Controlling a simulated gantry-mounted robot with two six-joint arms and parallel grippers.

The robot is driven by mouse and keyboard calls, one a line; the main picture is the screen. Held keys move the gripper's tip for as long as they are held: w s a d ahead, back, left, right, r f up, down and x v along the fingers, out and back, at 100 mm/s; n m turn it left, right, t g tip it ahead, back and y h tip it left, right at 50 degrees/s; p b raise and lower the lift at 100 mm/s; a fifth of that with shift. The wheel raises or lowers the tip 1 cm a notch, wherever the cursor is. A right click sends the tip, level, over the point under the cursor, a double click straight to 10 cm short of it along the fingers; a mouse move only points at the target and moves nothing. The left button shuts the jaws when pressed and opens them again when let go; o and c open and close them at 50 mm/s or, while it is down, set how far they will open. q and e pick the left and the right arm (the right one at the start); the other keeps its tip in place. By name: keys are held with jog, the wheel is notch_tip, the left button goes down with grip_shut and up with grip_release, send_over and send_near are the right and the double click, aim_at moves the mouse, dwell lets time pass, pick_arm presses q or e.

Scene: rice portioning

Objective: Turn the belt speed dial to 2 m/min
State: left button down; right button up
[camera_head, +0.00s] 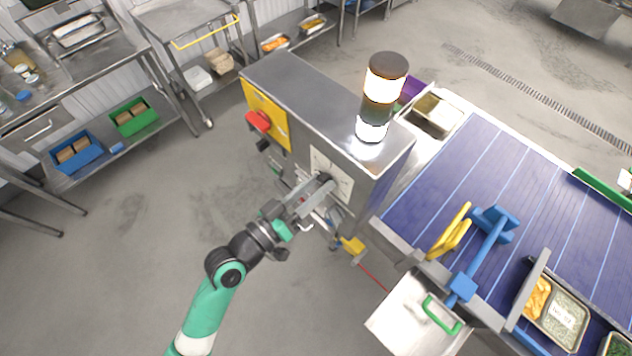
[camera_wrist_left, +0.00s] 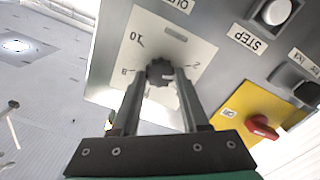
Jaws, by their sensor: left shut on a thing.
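The belt speed dial is a dark knob (camera_wrist_left: 159,72) on a white scale plate (camera_wrist_left: 137,46) on the front of the grey control box. My left gripper (camera_wrist_left: 160,80) is shut on the knob, one finger on each side. In the head view my left gripper (camera_head: 325,181) reaches the plate (camera_head: 333,173) and covers the knob. I cannot tell which mark the knob points to. My right gripper is not in view.
A signal lamp (camera_head: 381,95) stands on the control box (camera_head: 310,95). The blue belt (camera_head: 470,185) runs to the right. Open floor lies left.

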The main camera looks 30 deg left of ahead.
pick_arm(q)
jog(key=shift+n+p, duration=0.3)
jog(key=shift+n, duration=0.8)
jog(key=shift+c, duration=2)
grip_release()
jog(key=b+v, duration=0.3)
jog(key=v, duration=0.8)
jog(key=shift+s+a, duration=0.15)
jog(key=shift+s, duration=0.15)
